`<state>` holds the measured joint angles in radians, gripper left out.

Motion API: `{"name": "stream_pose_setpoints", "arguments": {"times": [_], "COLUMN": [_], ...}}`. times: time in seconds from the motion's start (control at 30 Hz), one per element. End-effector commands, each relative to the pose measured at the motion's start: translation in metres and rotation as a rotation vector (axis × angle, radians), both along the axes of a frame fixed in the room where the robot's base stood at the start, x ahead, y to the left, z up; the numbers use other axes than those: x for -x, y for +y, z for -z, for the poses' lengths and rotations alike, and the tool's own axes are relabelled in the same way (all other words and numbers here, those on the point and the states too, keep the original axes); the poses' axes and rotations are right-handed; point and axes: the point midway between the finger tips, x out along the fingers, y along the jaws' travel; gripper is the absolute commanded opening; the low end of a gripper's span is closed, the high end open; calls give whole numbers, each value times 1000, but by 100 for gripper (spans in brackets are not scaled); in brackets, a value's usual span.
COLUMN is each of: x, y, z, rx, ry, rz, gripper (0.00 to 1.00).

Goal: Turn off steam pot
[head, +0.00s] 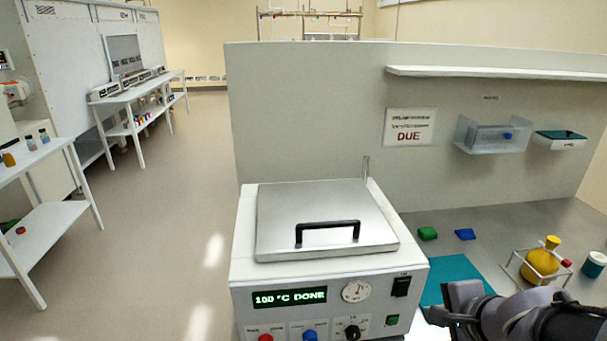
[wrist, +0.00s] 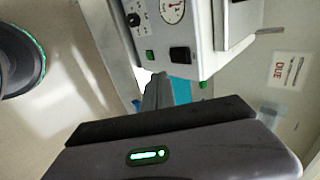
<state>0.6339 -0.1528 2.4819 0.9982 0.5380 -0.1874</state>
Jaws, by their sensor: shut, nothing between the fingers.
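The steam pot (head: 330,265) is a white box with a closed metal lid (head: 325,215) and black handle. Its display (head: 285,299) reads "100 °C DONE". The front panel has a gauge (head: 356,291), a black rocker switch (head: 401,286), a green button (head: 392,320), a black knob (head: 352,332), a blue knob (head: 310,336) and a red knob (head: 265,338). The wrist view shows the rocker switch (wrist: 180,54) and green button (wrist: 149,56) sideways. My gripper (head: 432,315) is shut and empty, right of the panel, apparently apart from it. I cannot read the switch's position.
Right of the pot lie a teal mat (head: 455,275), a green block (head: 428,233) and a blue block (head: 465,234). A yellow flask (head: 541,262) stands in a wire rack, with a cup (head: 594,264) beside it. A partition stands behind; open floor (head: 190,210) is left.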

Motion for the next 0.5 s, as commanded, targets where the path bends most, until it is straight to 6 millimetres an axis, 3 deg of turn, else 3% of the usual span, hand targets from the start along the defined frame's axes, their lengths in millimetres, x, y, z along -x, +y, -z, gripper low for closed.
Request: {"name": "stream_pose_setpoints", "arguments": {"times": [0.27,0.5], "x": [-1,-27], "y": [1,3], "z": [3,37], "rx": [0,-2], "ry": [0,1], "rz": [-4,-7], "gripper": [0,0]}}
